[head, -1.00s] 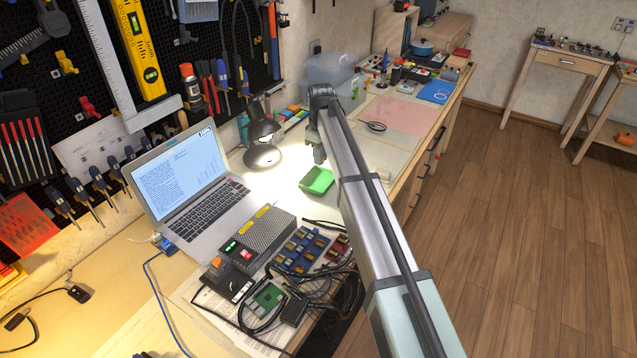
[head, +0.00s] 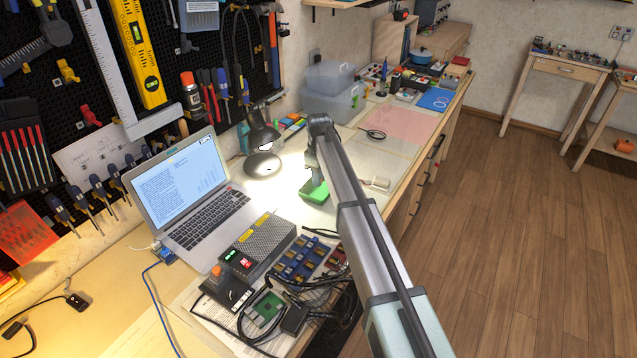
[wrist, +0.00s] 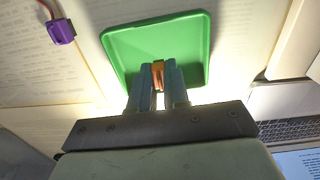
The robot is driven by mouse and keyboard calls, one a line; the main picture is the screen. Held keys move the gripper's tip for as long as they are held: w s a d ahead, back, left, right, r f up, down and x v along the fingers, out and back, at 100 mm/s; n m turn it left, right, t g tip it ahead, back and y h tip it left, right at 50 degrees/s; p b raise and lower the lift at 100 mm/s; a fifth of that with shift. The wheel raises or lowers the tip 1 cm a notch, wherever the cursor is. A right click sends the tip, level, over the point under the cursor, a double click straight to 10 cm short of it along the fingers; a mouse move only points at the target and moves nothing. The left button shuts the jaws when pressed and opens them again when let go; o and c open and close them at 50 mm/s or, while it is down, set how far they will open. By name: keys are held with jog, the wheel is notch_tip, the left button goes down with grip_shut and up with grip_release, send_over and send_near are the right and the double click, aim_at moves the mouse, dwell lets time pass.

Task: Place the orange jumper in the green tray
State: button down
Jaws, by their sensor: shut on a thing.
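The green tray (head: 313,192) lies on the bench under the lit lamp, partly hidden by my arm in the head view. In the wrist view the green tray (wrist: 185,35) fills the upper middle. My gripper (wrist: 157,73) is shut on the small orange jumper (wrist: 158,75), which shows between the two fingertips. The fingertips and jumper overlap the near part of the tray in that view; I cannot tell whether the jumper touches the tray floor. In the head view my gripper (head: 317,180) points down at the tray, and the jumper is hidden.
A desk lamp (head: 263,150) and an open laptop (head: 190,195) stand left of the tray. A grey power supply box (head: 258,240), a blue parts organiser (head: 298,258) and black cables lie nearer. A purple connector (wrist: 61,31) lies beside the tray.

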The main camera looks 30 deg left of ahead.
jog(key=shift+f, duration=1.05)
jog(key=shift+f, duration=0.2)
jog(key=c, duration=1.1)
grip_release()
notch_tip(320, 180, up, 12)
jog(key=shift+r, duration=0.2)
